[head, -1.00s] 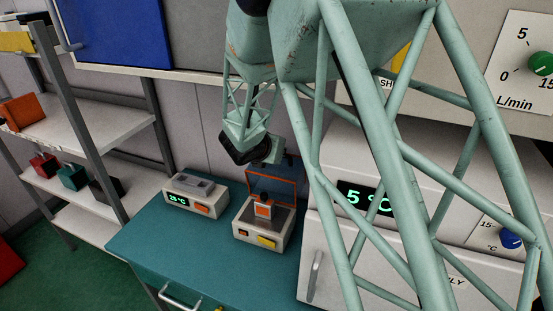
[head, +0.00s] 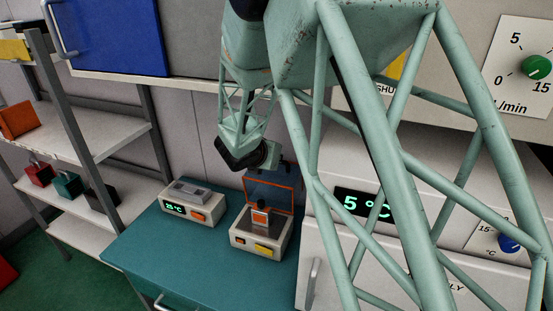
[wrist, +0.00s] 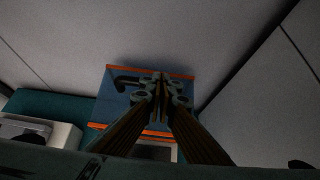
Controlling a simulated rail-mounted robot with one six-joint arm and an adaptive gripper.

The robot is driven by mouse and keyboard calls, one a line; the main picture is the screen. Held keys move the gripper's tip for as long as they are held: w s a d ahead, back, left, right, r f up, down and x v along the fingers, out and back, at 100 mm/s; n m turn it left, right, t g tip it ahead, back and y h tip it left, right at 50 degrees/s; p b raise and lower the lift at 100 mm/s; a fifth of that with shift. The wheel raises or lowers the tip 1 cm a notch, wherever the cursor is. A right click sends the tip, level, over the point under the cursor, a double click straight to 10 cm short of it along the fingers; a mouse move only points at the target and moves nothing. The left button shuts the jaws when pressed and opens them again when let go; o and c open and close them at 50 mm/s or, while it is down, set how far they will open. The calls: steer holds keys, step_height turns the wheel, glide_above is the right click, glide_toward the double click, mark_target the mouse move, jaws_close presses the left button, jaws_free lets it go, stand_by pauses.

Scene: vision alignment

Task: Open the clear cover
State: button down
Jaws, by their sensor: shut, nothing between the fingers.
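The clear cover (head: 285,192), bluish and see-through with an orange rim, stands raised at the back of a small cream device (head: 245,237) on the teal bench. An orange and grey block (head: 260,214) sits in the device, in front of the cover. My gripper (wrist: 160,80) is shut and empty in the wrist view, with its tips in front of the cover (wrist: 112,108). I cannot tell whether they touch it. In the head view my gripper (head: 270,157) is just above the cover, its fingertips unclear.
A second cream device (head: 205,207) with a green temperature display stands left on the teal bench (head: 150,240). A white cabinet (head: 320,235) closes off the right. Shelves (head: 95,145) stand at the left. The bench front is clear.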

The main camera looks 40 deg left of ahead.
steer(key=shift+s+d+r, duration=0.2)
steer(key=shift+s+r, duration=0.1)
steer(key=shift+s, duration=0.35)
steer(key=s+d+r, duration=0.1)
steer(key=s+r, duration=0.3)
steer(key=r, duration=0.6)
steer(key=shift+s+d+b, duration=0.15)
steer(key=shift+d+b, duration=0.05)
steer(key=shift+b, duration=0.15)
